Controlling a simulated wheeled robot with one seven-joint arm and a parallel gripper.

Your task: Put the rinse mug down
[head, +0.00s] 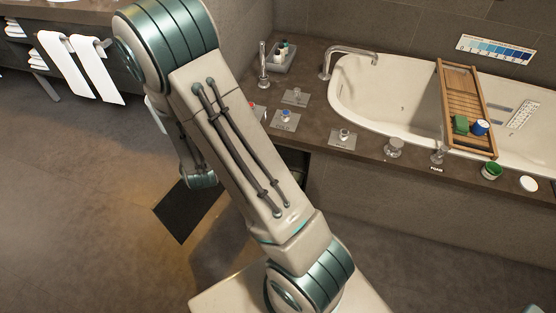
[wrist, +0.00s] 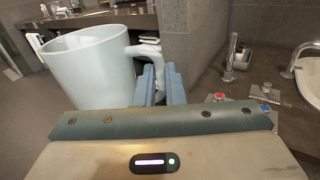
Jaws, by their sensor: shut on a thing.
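The rinse mug (wrist: 88,68) is a plain white mug with a handle, large at the left of the wrist view. It looks upright and is held up in the air. My gripper (wrist: 160,80) has its blue fingers shut on the mug's handle, at the mug's right side. The inside of the mug is hardly visible. In the head view my arm covers the gripper, and I cannot clearly make out the mug there.
A bathtub (head: 395,110) is set in a dark stone surround, with a wooden tray (head: 468,85) across it. Taps, a grey caddy (head: 282,58) and small knobs on plates (head: 285,120) stand on the ledge. White towels (head: 95,70) hang at the far-left vanity. Open floor lies left.

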